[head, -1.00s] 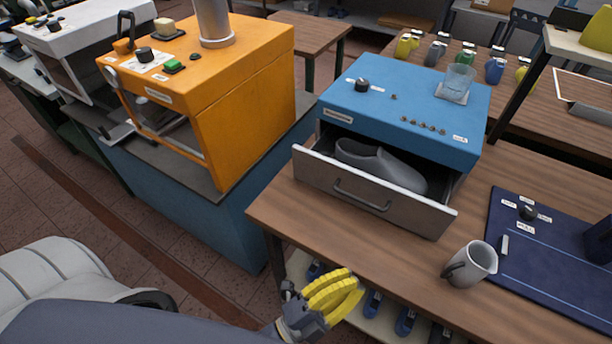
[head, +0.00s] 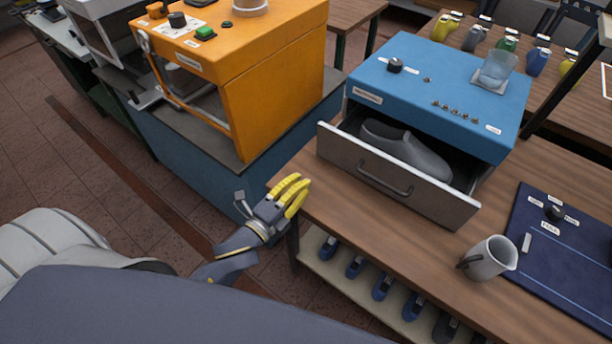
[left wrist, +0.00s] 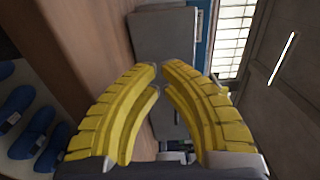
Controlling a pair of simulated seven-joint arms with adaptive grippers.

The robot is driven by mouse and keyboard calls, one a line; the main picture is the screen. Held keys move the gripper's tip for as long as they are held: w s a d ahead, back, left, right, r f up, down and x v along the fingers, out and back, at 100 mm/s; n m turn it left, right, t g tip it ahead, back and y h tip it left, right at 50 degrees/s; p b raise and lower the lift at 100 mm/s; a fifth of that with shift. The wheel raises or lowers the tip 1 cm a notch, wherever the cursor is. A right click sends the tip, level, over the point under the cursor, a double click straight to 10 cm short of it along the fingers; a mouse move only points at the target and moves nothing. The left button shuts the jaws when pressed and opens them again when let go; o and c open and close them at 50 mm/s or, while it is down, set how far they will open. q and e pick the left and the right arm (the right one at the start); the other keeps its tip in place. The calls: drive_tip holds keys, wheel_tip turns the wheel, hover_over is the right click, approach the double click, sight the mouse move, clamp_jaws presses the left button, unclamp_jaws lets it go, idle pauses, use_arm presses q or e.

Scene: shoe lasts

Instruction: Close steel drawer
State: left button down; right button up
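The steel drawer (head: 345,166) is pulled out of the blue machine (head: 432,88) on the wooden table. A grey shoe last (head: 408,148) lies inside it. The drawer front has a dark bar handle (head: 385,182). My left gripper (head: 297,187), with yellow fingers, is at the table's left corner, in front of and left of the drawer, not touching it. In the left wrist view the gripper (left wrist: 159,75) has its fingertips a small gap apart with nothing between them. The drawer front (left wrist: 165,45) shows beyond the fingertips. My right gripper is not in view.
A grey mug (head: 488,258) stands on the table right of the drawer, near a dark blue mat (head: 575,245). A glass (head: 497,68) stands on the blue machine. An orange machine (head: 270,95) stands at left. Blue shoe lasts (head: 382,286) sit on a shelf below.

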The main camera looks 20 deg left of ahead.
sight(332, 151)
use_arm(q)
drive_tip(key=x, duration=1.2)
drive_tip(key=shift+w+d, duration=0.1)
drive_tip(key=shift+w, duration=0.2)
